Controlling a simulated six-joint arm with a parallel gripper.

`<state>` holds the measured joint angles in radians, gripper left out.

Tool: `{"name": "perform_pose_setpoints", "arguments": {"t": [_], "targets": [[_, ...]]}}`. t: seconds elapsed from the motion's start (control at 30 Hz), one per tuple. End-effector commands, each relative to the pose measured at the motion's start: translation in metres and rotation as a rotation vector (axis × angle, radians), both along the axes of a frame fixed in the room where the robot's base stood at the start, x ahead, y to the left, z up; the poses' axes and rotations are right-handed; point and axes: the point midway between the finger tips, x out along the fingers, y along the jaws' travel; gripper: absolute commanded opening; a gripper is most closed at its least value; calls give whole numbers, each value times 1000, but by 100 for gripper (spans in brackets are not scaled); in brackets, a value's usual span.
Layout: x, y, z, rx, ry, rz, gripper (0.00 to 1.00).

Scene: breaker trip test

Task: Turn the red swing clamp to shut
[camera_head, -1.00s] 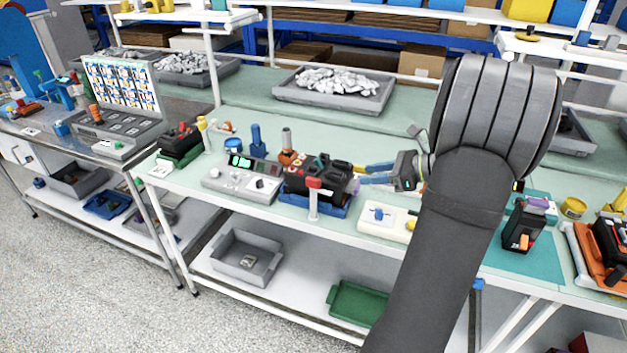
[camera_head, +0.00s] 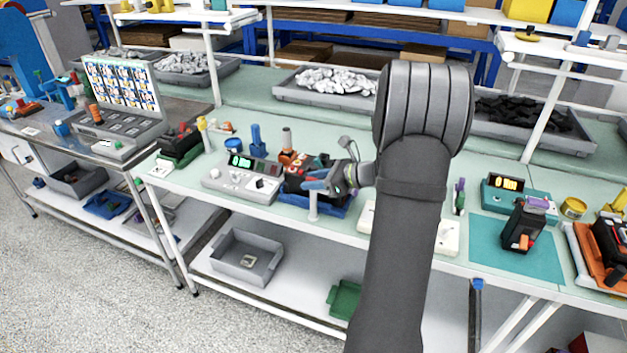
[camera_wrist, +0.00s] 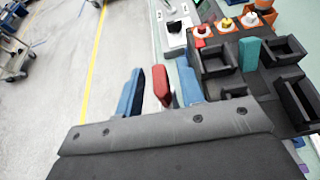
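The red swing clamp (camera_wrist: 161,86) shows in the wrist view between the two blue fingers of my gripper (camera_wrist: 160,90). There is a narrow gap on either side of it, so the gripper is open around the clamp and not closed on it. In the head view my gripper (camera_head: 318,180) is at the clamp's white post (camera_head: 313,206), at the front of the black test fixture (camera_head: 296,186). The red part is mostly hidden there behind the fingers. The fixture sits on a blue base (camera_head: 333,209).
A grey control box (camera_head: 238,182) with a green display stands left of the fixture. In the wrist view, black open holders (camera_wrist: 217,62) and a teal block (camera_wrist: 249,54) lie right of the fingers. A cream box (camera_head: 447,238) is partly hidden by my arm.

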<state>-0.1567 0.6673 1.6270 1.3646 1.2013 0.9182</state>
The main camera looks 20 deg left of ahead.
Motion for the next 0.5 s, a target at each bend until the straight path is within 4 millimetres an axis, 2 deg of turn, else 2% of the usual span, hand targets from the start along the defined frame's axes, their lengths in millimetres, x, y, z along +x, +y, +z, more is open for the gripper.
{"name": "perform_pose_setpoints", "arguments": {"t": [0.3,0.37,0.5], "targets": [[0,3,-1,0,-1,0,35],[0,3,-1,-1,-1,0,26],[0,3,-1,0,-1,0,0]]}}
